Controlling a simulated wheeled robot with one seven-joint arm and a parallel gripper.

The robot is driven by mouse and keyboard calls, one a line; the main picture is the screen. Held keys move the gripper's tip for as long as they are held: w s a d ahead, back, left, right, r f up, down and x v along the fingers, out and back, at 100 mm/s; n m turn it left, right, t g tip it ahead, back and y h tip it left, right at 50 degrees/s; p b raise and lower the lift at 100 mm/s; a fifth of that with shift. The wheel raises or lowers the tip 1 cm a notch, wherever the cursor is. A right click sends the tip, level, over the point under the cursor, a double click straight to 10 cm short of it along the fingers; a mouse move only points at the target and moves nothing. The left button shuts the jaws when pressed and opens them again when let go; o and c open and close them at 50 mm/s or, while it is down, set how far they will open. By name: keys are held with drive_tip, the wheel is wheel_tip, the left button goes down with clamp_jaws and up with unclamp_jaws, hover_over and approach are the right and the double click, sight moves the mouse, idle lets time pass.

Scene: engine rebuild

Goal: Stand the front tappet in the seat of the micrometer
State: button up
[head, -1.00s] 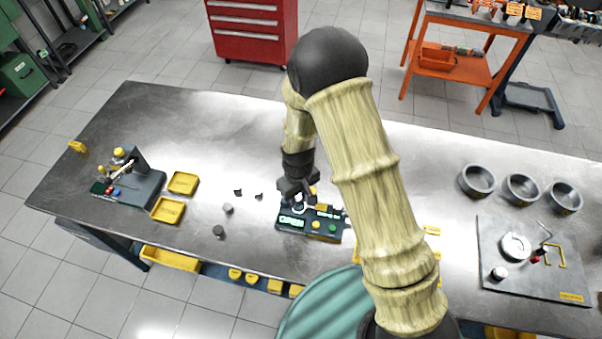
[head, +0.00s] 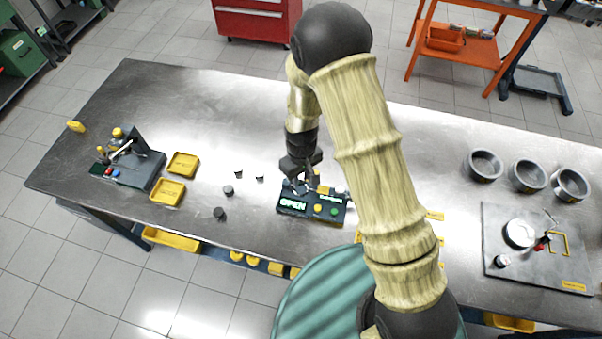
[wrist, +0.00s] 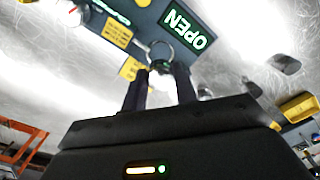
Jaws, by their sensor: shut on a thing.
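The micrometer (head: 296,209) is a dark box on the bench with a lit green OPEN display, also seen in the wrist view (wrist: 205,12). A metal ring (wrist: 177,40) shows on it beside the display. My gripper (head: 305,187) is over the back of the micrometer, pointing down. In the wrist view my gripper (wrist: 161,75) is shut on a small grey tappet (wrist: 161,66), mostly hidden between the fingers and close to the ring. I cannot tell whether the tappet touches the seat.
Several small dark tappets (head: 228,190) stand on the bench left of the micrometer. Two yellow trays (head: 168,191) and another device (head: 128,168) are farther left. Grey rings (head: 485,165) and a plate with parts (head: 540,270) are at the right. The bench behind is clear.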

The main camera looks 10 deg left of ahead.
drive_tip(key=shift+f+b, duration=1.55)
drive_tip(key=shift+f, duration=0.85)
drive_tip(key=shift+w, duration=0.1)
drive_tip(key=shift+d, duration=0.1)
drive_tip(key=o, duration=0.7)
drive_tip(key=shift+c, duration=0.2)
drive_tip(key=o, duration=0.4)
drive_tip(key=shift+c, duration=0.2)
drive_tip(key=shift+s, duration=0.2)
